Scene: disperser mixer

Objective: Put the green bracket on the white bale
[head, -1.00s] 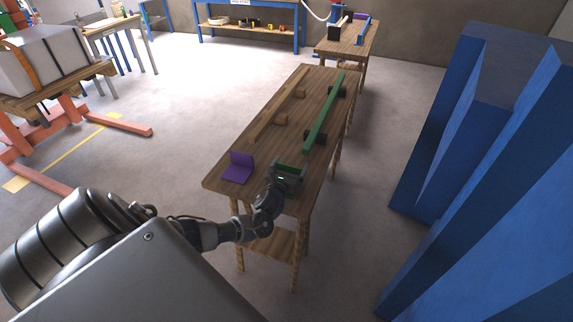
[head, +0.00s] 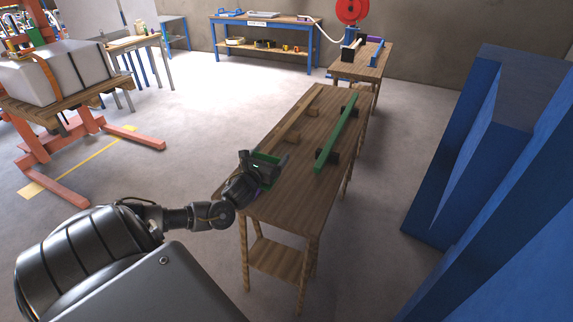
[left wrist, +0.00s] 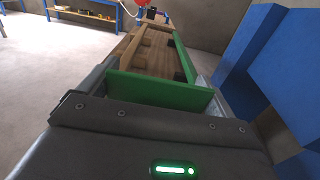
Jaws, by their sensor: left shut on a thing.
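My left gripper (head: 264,167) is shut on the green bracket (head: 266,181) and holds it at the left edge of the near wooden table. The bracket also shows in the left wrist view (left wrist: 160,92), spanning the gap between the two fingers. The white bale (head: 62,73) has dark straps and one orange strap. It rests on a wooden pallet on an orange lift at the left of the head view, well away from the gripper. My right gripper is not in view.
The wooden table (head: 290,190) carries a green bar (head: 338,137) on dark blocks and a wooden bar (head: 298,118). Blue steel columns (head: 470,150) stand at the right. Open floor (head: 190,140) lies between the table and the lift (head: 120,147).

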